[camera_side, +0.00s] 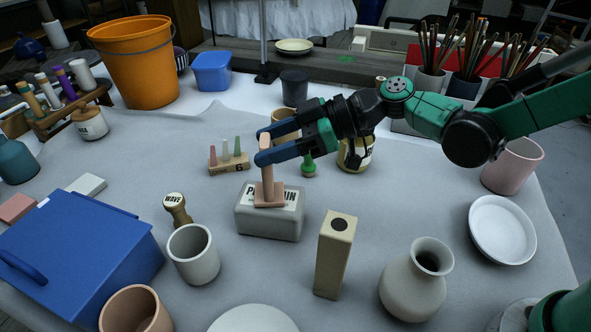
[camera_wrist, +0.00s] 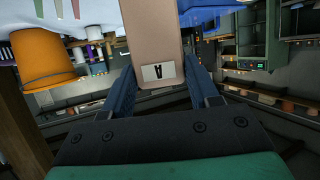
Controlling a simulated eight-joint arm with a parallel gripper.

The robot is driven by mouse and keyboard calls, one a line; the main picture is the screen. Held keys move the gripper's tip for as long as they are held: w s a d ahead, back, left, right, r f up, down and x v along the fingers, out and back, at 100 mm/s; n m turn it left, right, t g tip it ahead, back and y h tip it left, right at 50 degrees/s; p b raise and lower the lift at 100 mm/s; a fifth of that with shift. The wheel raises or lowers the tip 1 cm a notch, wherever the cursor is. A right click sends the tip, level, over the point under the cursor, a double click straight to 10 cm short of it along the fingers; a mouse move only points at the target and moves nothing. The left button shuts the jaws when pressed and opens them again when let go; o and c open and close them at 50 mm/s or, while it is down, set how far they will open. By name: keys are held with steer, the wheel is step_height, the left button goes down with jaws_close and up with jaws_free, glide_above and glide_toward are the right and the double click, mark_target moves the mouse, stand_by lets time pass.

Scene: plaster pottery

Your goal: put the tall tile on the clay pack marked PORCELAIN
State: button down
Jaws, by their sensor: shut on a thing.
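The tall tile (camera_side: 267,182) is pinkish tan and upright, with a wider foot at its bottom. My gripper (camera_side: 264,145) has blue fingers shut on its upper part. In the wrist view the tile (camera_wrist: 152,40) shows between the fingers (camera_wrist: 163,85), with a white label bearing an upside-down "A". The clay pack (camera_side: 270,226) is a grey block with a white label. The tile covers the middle of its lettering, leaving "P" and "AIN" readable. The tile's foot is at the pack's top, over its middle; it looks to touch, but I cannot be sure.
A stand of small cones marked 6 (camera_side: 229,167) and a green tool (camera_side: 309,166) are behind the pack. A WAVE stamp (camera_side: 177,208) and a grey cup (camera_side: 193,254) are left. A cream box (camera_side: 335,255) and a vase (camera_side: 415,285) are front right.

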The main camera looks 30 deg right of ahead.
steer(key=shift+c, duration=1.1)
jaws_free()
steer(key=shift+f, duration=0.15)
steer(key=shift+r, duration=0.2)
steer(key=v, duration=1.2)
steer(key=s+d+f+m+t+h, duration=0.1)
steer(key=s+d+f+m+h, duration=0.1)
steer(key=d+m+h, duration=0.3)
steer(key=s+d+f+m+t+h, duration=0.1)
steer(key=s+d+f+m+h, duration=0.2)
steer(key=d+m+h, duration=0.2)
steer(key=shift+s+f+m+h, duration=0.2)
steer(key=shift+s+m+h, duration=0.1)
steer(key=shift+m+h, duration=1.15)
